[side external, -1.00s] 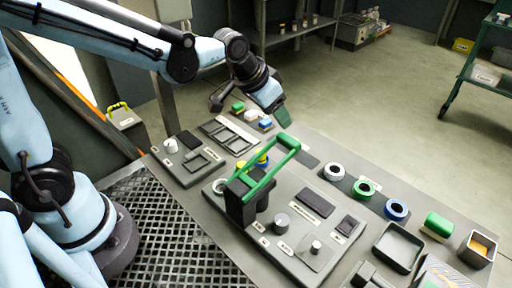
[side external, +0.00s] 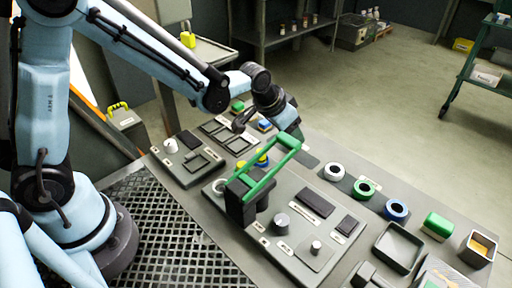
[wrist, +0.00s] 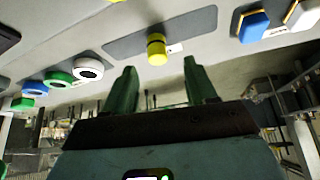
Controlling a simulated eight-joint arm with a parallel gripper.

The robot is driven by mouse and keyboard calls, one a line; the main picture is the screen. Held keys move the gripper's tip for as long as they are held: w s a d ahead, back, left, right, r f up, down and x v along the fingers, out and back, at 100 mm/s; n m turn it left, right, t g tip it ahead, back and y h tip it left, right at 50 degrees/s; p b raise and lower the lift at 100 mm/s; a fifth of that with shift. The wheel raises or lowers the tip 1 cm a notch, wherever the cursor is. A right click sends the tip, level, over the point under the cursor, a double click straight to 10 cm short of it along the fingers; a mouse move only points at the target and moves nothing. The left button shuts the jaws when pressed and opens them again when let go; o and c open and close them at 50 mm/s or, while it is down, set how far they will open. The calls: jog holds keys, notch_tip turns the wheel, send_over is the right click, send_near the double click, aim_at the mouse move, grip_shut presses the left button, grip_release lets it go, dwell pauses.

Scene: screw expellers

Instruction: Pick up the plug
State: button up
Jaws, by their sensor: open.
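A short yellow cylinder (wrist: 157,50), which I take to be the plug, stands on a dark grey pad (wrist: 120,45) in the wrist view. In the side external view yellow (side external: 262,160) shows partly hidden behind the green handle (side external: 272,170). My gripper (wrist: 160,65) is open and empty, its two green fingers spread apart and aimed toward the yellow cylinder with a gap between. In the side external view my gripper (side external: 296,130) is above the far side of the table, just behind the green handle; its fingertips are partly hidden.
The green handle rises from a grey panel (side external: 325,225) with knobs. White (side external: 334,171), green (side external: 364,188) and blue (side external: 396,209) rings lie along the far side. A blue block (wrist: 251,25) lies right of the yellow cylinder in the wrist view. A tray (side external: 375,246) is at lower right.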

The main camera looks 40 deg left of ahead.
jog(key=shift+x, duration=2.35)
jog(key=shift+s, duration=0.1)
grip_shut()
